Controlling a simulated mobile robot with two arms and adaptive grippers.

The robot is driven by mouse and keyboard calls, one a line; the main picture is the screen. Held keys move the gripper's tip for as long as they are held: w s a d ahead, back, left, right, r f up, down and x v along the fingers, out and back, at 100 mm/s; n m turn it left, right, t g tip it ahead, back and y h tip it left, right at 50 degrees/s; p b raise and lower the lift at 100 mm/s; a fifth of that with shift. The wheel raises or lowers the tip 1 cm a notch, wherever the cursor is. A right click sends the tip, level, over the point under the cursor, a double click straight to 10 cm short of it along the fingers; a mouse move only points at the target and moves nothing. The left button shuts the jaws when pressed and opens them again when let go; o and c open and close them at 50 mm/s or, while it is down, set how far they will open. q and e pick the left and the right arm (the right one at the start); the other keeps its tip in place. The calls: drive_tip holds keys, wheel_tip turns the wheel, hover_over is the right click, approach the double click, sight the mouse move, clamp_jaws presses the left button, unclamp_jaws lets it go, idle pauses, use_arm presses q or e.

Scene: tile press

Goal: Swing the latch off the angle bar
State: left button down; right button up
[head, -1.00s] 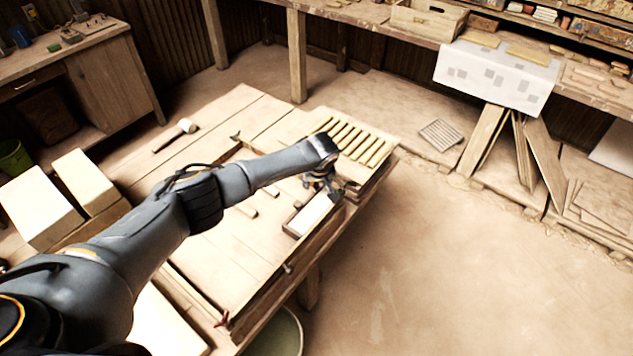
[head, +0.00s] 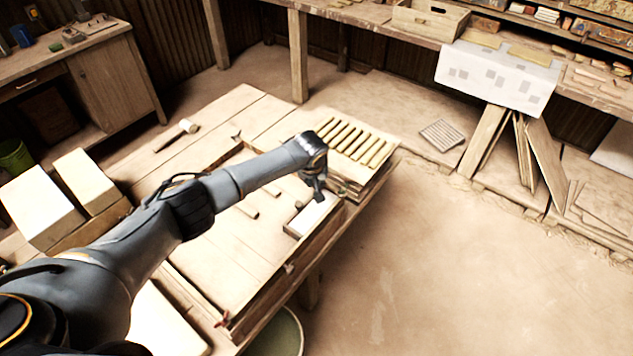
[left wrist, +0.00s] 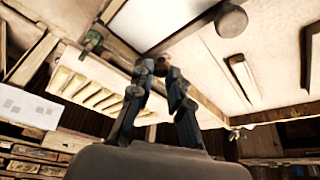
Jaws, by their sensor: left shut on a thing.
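My left gripper (head: 318,192) is at the far right part of the worktable, beside a white slab (head: 313,213) in a low wooden frame. In the left wrist view its fingers (left wrist: 161,66) come together at the tips on a small part, which I take for the latch; the fingers largely hide it. A long bar (head: 318,240), which I take for the angle bar, runs along the table's right edge. Whether the latch still touches it cannot be told. My right gripper is not in view.
A slatted board (head: 357,142) lies just beyond my gripper. Short wooden pieces (head: 248,210) lie on the table to its left. A mallet (head: 187,127) is farther left. A small green fitting (left wrist: 92,40) shows near the gripper. Open floor lies right of the table.

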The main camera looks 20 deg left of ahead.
use_arm(q)
drive_tip(key=shift+w+a+f+m+h+b, duration=0.15)
drive_tip(key=shift+a+m+h+b, duration=0.2)
drive_tip(key=shift+m, duration=0.55)
drive_tip(key=shift+w+a+m+h+b, duration=0.3)
drive_tip(key=shift+m+b, duration=0.3)
drive_tip(key=shift+m, duration=0.3)
drive_tip(key=m+b, duration=0.1)
drive_tip(key=b, duration=0.1)
drive_tip(key=w+m+h+b, duration=0.1)
drive_tip(key=m+b, duration=0.1)
drive_tip(key=a+m+h+b, duration=0.1)
drive_tip(key=m+b, duration=0.1)
drive_tip(key=b, duration=0.1)
drive_tip(key=shift+w+f+g, duration=0.25)
drive_tip(key=shift+w+g, duration=0.05)
drive_tip(key=shift+w, duration=0.05)
drive_tip(key=m+b, duration=0.2)
drive_tip(key=b, duration=0.1)
drive_tip(key=w+m+g+h+b, duration=0.1)
drive_tip(key=m+b, duration=0.1)
drive_tip(key=b, duration=0.2)
drive_tip(key=w+m+b, duration=0.1)
drive_tip(key=b, duration=0.3)
drive_tip(key=shift+r+m+g+h, duration=0.2)
drive_tip(key=shift+m+g+h, duration=0.1)
drive_tip(key=shift+m, duration=0.1)
drive_tip(key=shift+w+r+m+b, duration=0.15)
drive_tip(key=shift+m+b, duration=0.35)
drive_tip(key=shift+b, duration=0.25)
